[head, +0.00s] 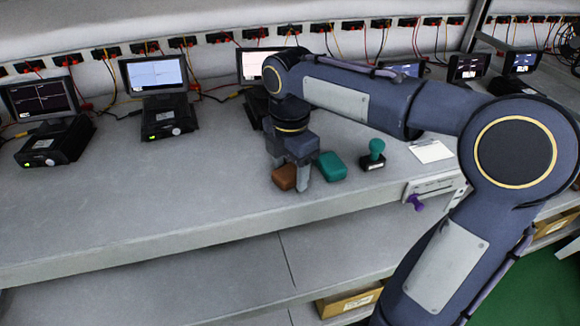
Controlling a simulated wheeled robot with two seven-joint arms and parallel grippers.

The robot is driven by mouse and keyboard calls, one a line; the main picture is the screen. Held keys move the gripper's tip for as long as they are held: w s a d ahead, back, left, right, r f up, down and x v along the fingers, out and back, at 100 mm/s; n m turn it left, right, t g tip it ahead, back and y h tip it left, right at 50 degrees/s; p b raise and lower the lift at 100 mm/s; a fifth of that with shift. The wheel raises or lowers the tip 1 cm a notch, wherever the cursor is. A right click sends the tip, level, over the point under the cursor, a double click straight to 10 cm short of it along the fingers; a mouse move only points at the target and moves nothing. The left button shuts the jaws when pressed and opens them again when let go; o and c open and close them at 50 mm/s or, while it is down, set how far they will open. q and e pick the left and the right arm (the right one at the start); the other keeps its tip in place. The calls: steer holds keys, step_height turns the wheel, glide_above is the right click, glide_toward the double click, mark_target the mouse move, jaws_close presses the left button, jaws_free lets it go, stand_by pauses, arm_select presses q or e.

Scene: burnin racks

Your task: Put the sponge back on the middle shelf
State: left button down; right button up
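My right gripper (287,174) points down over the grey worktop, its fingers apart on either side of a small reddish-brown block (285,178). The block sits at or just above the worktop; whether the fingers press on it is unclear. A teal rounded block (331,167) lies just right of the gripper, apart from the brown one. Which of the two is the sponge I cannot tell for sure. A grey shelf (200,285) shows below the worktop, its visible part bare at the left. My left gripper is not in view.
A teal-handled stamp (375,155) stands right of the teal block. A white paper (431,151) and a purple object (416,202) are farther right. Monitors on black boxes (170,117) line the back. A cardboard box (348,301) sits low down. The worktop's front left is clear.

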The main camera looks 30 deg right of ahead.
mark_target(291, 171)
step_height(291, 171, up, 7)
steer(key=shift+r, duration=0.2)
steer(key=shift+s+r, duration=0.1)
steer(key=shift+s, duration=0.1)
steer(key=s+a+f+m+t+y, duration=0.1)
steer(key=s+f+m+t, duration=0.1)
steer(key=s+f+m, duration=0.2)
steer(key=s+a+f+m+t+y, duration=0.1)
steer(key=s+f+m, duration=0.4)
steer(key=m, duration=0.5)
steer(key=s+a+f+m+t+y, duration=0.1)
steer(key=s+a+f+m+t, duration=0.1)
steer(key=s+f+m, duration=0.2)
steer(key=shift+s+f+m+t+y, duration=0.15)
steer(key=shift+s+m+t+y, duration=0.2)
steer(key=shift+s+m, duration=1.4)
